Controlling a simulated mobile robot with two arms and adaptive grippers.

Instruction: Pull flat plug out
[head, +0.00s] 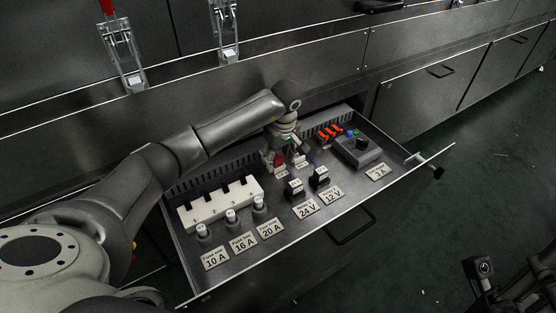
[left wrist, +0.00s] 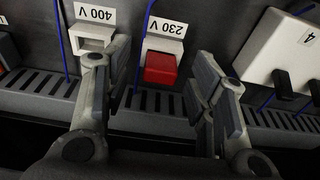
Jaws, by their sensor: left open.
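A red flat-faced plug (left wrist: 160,68) sits in a white socket (left wrist: 163,45) labelled 230 V in the left wrist view. It also shows in the head view (head: 279,160), partly hidden by my gripper. My left gripper (left wrist: 164,82) is open, with one finger on each side of the red plug and a visible gap to it on both sides. In the head view my left gripper (head: 290,146) is down at the back of the drawer. A 400 V socket (left wrist: 92,37) beside it has no red plug. Part of my right arm's end (head: 482,270) shows at the lower right.
The open drawer (head: 350,240) holds a white switch block (head: 220,203), fuses on labelled plates, black plugs at 24 V and 12 V (head: 319,178), orange levers (head: 330,131) and a grey box with a knob (head: 358,150). Thin blue cables rise near the sockets.

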